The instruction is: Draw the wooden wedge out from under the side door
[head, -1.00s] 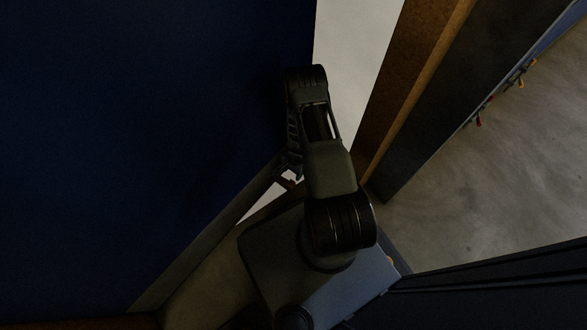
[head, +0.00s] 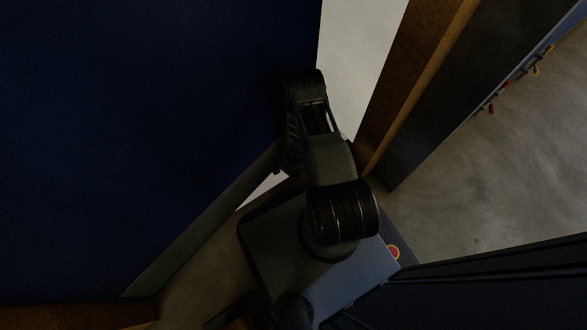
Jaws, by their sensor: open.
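The large dark blue panel (head: 140,130), which looks like the side door, fills the left of the head view, with a grey strip (head: 195,240) along its lower edge. My gripper (head: 283,168) hangs below the arm's bend, close to that lower edge. Only a dark part of it shows; it is open, and my arm hides most of it. I cannot tell whether it touches the door. The wooden wedge cannot be made out; the space behind my arm is hidden.
A brown wooden post (head: 392,95) stands right of a bright white gap (head: 352,70). A dark panel (head: 440,100) is beside it, with grey floor (head: 470,160) beyond. Brown wood (head: 75,317) lies at the lower left. A dark ledge (head: 510,280) crosses the lower right.

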